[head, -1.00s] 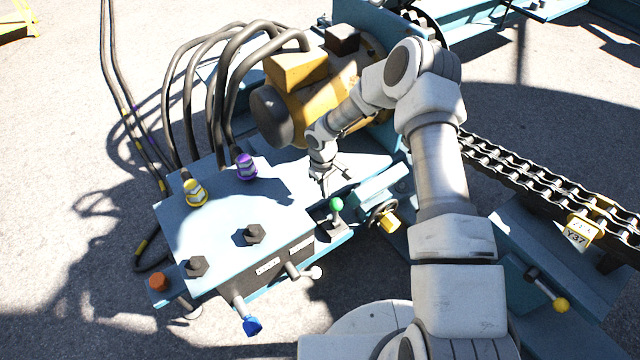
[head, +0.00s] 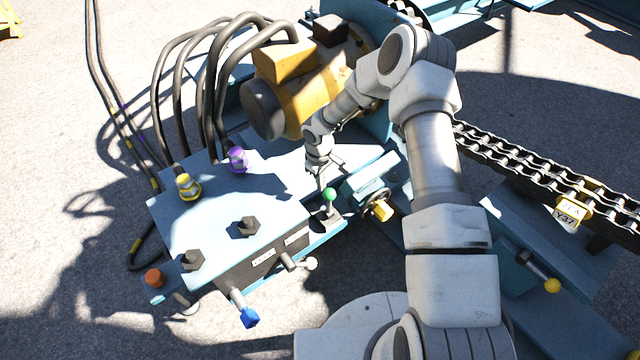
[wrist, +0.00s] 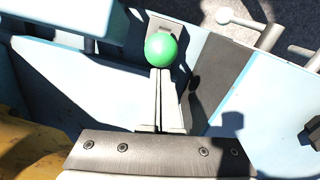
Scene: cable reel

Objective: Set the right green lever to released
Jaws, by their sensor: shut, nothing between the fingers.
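The green lever shows as a round green ball knob (head: 329,194) at the right end of the blue box in the head view. In the wrist view the green knob (wrist: 161,48) sits at upper centre, just beyond my fingertips. My gripper (head: 321,184) points down beside the knob, slightly to its left in the head view. In the wrist view my gripper's two fingers (wrist: 160,76) lie together, shut and empty. The fingertips overlap the knob's lower edge in that view; I cannot tell whether they touch it. The lever's shaft is mostly hidden.
A blue-knobbed lever (head: 249,317) and a pale-knobbed lever (head: 311,263) stick out from the box front. The yellow motor (head: 310,85) is behind my gripper. A chain (head: 540,175) runs at right.

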